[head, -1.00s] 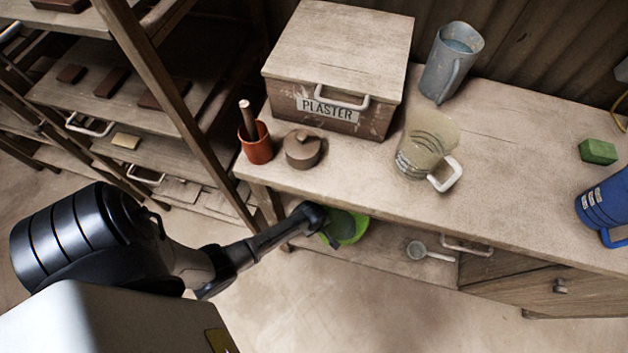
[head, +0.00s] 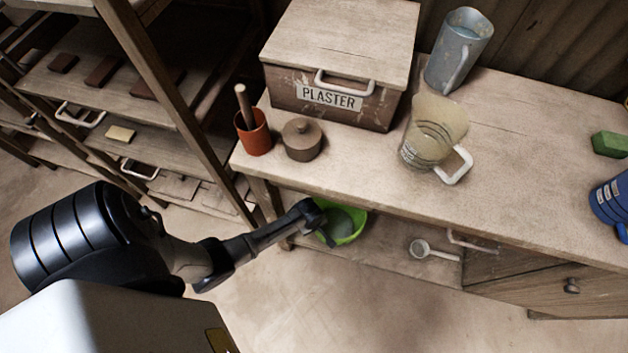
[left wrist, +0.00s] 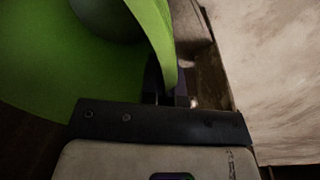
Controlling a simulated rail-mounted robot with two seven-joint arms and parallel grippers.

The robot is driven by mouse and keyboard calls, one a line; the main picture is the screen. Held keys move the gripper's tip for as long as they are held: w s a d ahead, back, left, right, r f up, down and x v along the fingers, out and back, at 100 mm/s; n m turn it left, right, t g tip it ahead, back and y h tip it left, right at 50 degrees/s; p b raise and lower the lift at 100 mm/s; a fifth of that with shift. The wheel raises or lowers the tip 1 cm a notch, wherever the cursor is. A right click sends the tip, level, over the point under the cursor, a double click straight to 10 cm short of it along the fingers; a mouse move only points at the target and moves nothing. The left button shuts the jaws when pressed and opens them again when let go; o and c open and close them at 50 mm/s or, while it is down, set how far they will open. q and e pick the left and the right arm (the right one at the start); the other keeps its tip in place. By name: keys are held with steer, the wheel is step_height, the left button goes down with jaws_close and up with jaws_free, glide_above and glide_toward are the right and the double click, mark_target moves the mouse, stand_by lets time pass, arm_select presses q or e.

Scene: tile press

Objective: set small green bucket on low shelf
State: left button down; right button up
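My left gripper (head: 326,234) is at the bucket's near left rim. In the left wrist view the bucket (left wrist: 60,75) fills the upper left, and its wall runs down between the closely spaced fingers of the left gripper (left wrist: 168,92), which look shut on it. The bench edge hides part of the bucket's far side. My right gripper is not in view.
A white scoop (head: 420,248) lies on the low shelf right of the bucket, by a drawer (head: 540,290). The bench top (head: 530,150) above holds a plaster box (head: 335,60), a clear jug (head: 425,140) and a terracotta pot (head: 254,138). A bench leg (head: 266,198) stands left of the bucket.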

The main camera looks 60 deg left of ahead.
arm_select(q)
steer(key=shift+w+f, duration=0.1)
steer(key=c, duration=1.8)
jaws_free()
steer(key=o, duration=0.4)
steer(key=shift+o, duration=0.2)
step_height(320, 180, up, 12)
steer(key=s+p, duration=0.1)
steer(key=p, duration=0.6)
steer(key=shift+s, duration=0.2)
steer(key=shift+a, duration=0.1)
